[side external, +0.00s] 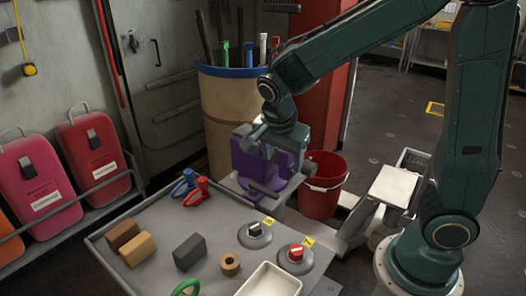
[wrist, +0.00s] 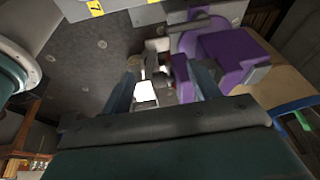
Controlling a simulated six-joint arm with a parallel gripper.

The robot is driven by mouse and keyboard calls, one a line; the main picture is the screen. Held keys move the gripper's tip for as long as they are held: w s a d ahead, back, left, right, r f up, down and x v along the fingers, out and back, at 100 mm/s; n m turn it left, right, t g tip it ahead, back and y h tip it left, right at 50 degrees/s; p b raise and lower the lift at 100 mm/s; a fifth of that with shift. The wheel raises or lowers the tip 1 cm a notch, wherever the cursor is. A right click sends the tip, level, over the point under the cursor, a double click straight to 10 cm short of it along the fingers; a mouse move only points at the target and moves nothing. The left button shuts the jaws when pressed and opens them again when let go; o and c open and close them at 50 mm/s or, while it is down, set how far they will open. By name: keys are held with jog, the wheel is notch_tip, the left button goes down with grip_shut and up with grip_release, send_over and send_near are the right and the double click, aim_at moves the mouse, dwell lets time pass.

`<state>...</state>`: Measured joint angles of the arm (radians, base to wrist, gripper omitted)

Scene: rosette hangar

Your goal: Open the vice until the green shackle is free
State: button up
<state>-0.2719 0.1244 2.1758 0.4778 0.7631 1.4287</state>
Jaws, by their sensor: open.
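The purple vice (side external: 262,170) stands behind the tray's far right side, and it also shows in the wrist view (wrist: 228,52). My gripper (side external: 264,143) is at the top of the vice, partly in front of it. In the wrist view my gripper (wrist: 163,88) has its two fingers spread, with the vice's purple body beyond the right finger. I cannot tell whether a finger touches the vice. A green curved piece (side external: 187,287), perhaps the green shackle, is on the tray at the bottom edge, cut off by the frame. I see no green piece between the vice's jaws, which are largely hidden.
The grey tray (side external: 150,213) holds red (side external: 197,192) and blue (side external: 182,184) shackles, several blocks, a ring (side external: 230,264), two round switches and a white dish (side external: 270,281). A blue-rimmed barrel (side external: 228,110) stands behind the vice. A red bucket (side external: 323,184) stands to its right.

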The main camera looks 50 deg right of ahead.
jog(key=d+n, duration=0.4)
jog(key=n, duration=0.1)
notch_tip(320, 180, up, 3)
jog(key=n+g+y, duration=0.1)
jog(key=n+y, duration=0.2)
jog(key=n, duration=0.9)
send_over(310, 163)
jog(key=shift+a+r, duration=0.1)
jog(key=shift+a, duration=0.3)
jog(key=f, duration=0.9)
jog(key=d+f, duration=0.1)
jog(key=f, duration=0.3)
jog(key=shift+f, duration=0.35)
jog(key=shift+a, duration=0.1)
jog(key=c, duration=1)
